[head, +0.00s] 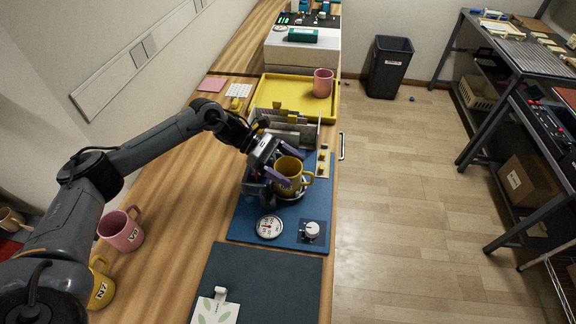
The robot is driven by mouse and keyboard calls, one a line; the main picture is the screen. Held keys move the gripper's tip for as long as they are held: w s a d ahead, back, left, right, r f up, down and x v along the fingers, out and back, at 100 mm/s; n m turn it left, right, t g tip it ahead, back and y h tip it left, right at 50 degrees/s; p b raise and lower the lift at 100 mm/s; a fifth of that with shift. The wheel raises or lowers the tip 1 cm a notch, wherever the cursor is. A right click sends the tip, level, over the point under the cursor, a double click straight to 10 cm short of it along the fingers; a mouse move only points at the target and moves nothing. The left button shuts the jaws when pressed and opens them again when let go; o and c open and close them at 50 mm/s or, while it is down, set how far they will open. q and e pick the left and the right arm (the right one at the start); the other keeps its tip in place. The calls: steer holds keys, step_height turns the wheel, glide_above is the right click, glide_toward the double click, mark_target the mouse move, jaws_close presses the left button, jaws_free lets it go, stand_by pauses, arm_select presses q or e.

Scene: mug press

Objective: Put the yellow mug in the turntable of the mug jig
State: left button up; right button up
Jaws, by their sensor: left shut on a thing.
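The yellow mug (287,178) is upright with its handle to the right, at the mug jig on the blue base (247,222). My left gripper (286,166) reaches in from the left and is shut on the yellow mug. A round metallic rim of the turntable (290,197) shows just below the mug. I cannot tell whether the mug rests on it or is held slightly above it. The gripper and mug hide much of the jig. My right gripper is not in view.
A dial gauge (269,227) and a white knob (312,231) sit on the blue base's near part. A yellow tray (264,87) with a pink mug (322,83) is behind. Another pink mug (121,231) and yellow mug (101,288) stand at left. A dark mat (274,281) lies in front.

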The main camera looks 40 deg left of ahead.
arm_select(q)
steer(key=o, duration=1.5)
steer(key=shift+f, duration=0.1)
steer(key=shift+a, duration=0.2)
steer(key=b+v, duration=0.3)
steer(key=v, duration=0.8)
steer(key=shift+s+a+r, duration=0.15)
steer(key=shift+a+r, duration=0.1)
steer(key=shift+r, duration=0.15)
